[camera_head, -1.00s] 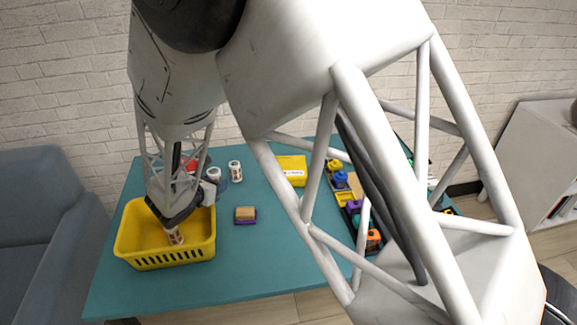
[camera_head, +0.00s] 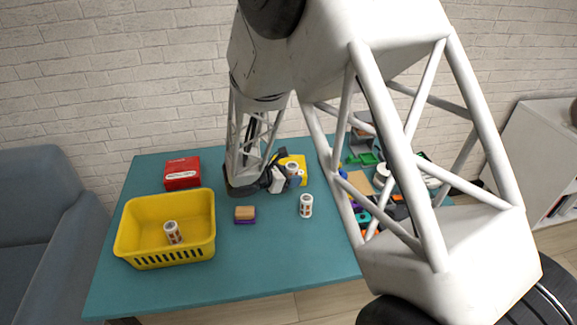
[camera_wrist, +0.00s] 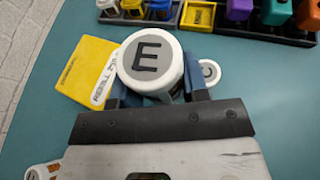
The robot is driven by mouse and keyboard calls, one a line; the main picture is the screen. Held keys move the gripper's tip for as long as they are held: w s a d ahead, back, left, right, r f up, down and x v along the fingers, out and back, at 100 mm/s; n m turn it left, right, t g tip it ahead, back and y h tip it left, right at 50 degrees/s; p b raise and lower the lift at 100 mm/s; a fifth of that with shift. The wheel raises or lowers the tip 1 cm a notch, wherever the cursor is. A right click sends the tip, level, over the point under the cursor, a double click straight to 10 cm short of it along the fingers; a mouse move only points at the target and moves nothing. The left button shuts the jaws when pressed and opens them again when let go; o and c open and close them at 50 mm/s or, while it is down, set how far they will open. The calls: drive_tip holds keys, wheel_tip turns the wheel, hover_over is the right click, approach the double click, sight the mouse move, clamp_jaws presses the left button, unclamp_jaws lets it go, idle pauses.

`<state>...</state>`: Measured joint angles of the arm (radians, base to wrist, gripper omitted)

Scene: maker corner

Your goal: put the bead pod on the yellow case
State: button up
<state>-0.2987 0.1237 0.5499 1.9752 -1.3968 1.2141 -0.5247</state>
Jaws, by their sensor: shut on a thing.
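In the wrist view this pod (camera_wrist: 150,60) sits upright between the blue fingers (camera_wrist: 158,92). The yellow case (camera_head: 299,160) lies flat on the table, partly hidden behind the gripper and pod. In the wrist view the yellow case (camera_wrist: 85,68) shows left of the pod, which overlaps its right end. I cannot tell whether pod and case touch.
Similar pods stand in the yellow basket (camera_head: 128,236) and on the table right of the gripper (camera_head: 306,206). A red box (camera_head: 182,173) and a purple-and-tan block (camera_head: 245,215) lie left. An organizer with colourful parts (camera_wrist: 275,18) is beyond.

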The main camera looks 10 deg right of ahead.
drive_tip(key=shift+s+d+f+m+g, duration=0.15)
drive_tip(key=shift+d+m+g, duration=0.25)
drive_tip(key=shift+d, duration=0.7)
hover_over(288, 158)
drive_tip(key=s, duration=0.4)
drive_tip(key=shift+a+f, duration=0.3)
drive_tip(key=shift+f, duration=0.45)
drive_tip(key=shift+f+h, duration=0.3)
drive_tip(key=shift+f, duration=1.45)
drive_tip(key=shift+f, duration=0.1)
drive_tip(key=o, duration=0.9)
drive_tip(key=shift+o, duration=0.2)
